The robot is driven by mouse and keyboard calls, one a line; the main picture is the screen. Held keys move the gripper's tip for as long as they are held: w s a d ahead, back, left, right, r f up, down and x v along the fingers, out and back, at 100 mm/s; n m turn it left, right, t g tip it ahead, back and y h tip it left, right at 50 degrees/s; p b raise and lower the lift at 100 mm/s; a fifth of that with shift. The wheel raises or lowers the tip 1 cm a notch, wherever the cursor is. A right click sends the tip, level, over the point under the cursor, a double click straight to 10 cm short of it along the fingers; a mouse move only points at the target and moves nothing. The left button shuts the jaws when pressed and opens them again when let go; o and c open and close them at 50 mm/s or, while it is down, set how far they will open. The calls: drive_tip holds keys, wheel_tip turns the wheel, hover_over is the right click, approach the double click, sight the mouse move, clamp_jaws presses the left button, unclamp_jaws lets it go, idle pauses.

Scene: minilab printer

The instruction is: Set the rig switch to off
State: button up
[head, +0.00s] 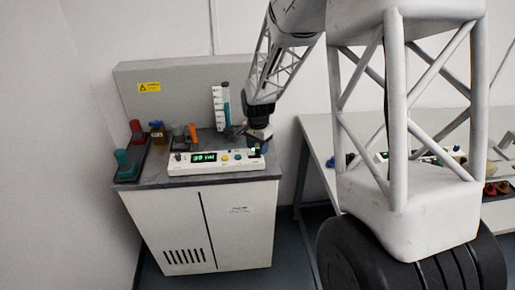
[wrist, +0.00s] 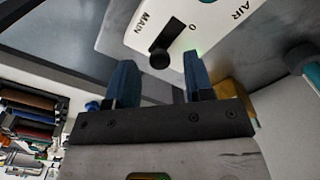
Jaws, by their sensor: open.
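A white control panel (head: 215,163) with a lit green display lies along the front of the grey-topped cabinet. In the wrist view, a black lever switch (wrist: 161,54) sits on the panel (wrist: 118,35), beside the printed word MAIN and a 0. Its round knob end points toward my gripper, away from the slot. My gripper (head: 257,148) is over the panel's right end. Its two blue fingers (wrist: 160,66) are apart, one on each side of the knob, with nothing gripped. Whether either finger touches the knob is unclear. The gripper hides the switch in the head view.
Behind the panel stand a clear teal-filled column (head: 226,105), an orange-handled part (head: 193,132) and a blue-capped bottle (head: 157,131). A second bench (head: 318,140) stands at the right, partly behind my own body.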

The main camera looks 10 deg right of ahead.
drive_tip(key=shift+f, duration=0.5)
drive_tip(key=shift+c, duration=0.2)
clamp_jaws()
